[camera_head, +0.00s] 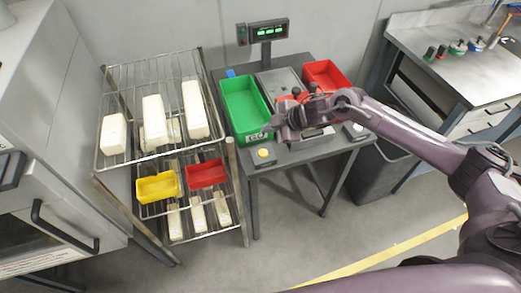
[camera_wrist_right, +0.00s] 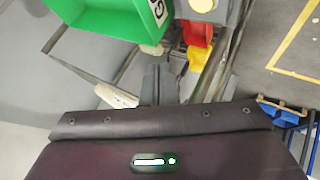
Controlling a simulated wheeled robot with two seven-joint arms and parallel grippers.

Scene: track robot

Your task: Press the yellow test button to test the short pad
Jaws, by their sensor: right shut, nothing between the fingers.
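A yellow button (camera_head: 263,153) sits on the front left edge of the grey test table (camera_head: 310,151). It also shows at the top edge of the right wrist view (camera_wrist_right: 203,5). My right gripper (camera_head: 283,132) is shut and empty, over the table just beyond and to the right of the button, apart from it in the picture. Its shut fingers also show in the right wrist view (camera_wrist_right: 165,82). My right arm and gripper hide much of the tabletop, so I cannot tell whether a short pad lies there. My left gripper is not in view.
A green bin (camera_head: 228,84) and a red bin (camera_head: 344,86) stand on the table, with a lit display (camera_head: 268,31) behind. A wire rack (camera_head: 104,153) at left holds several white pads, a yellow tray (camera_head: 158,197) and a red tray (camera_head: 207,184).

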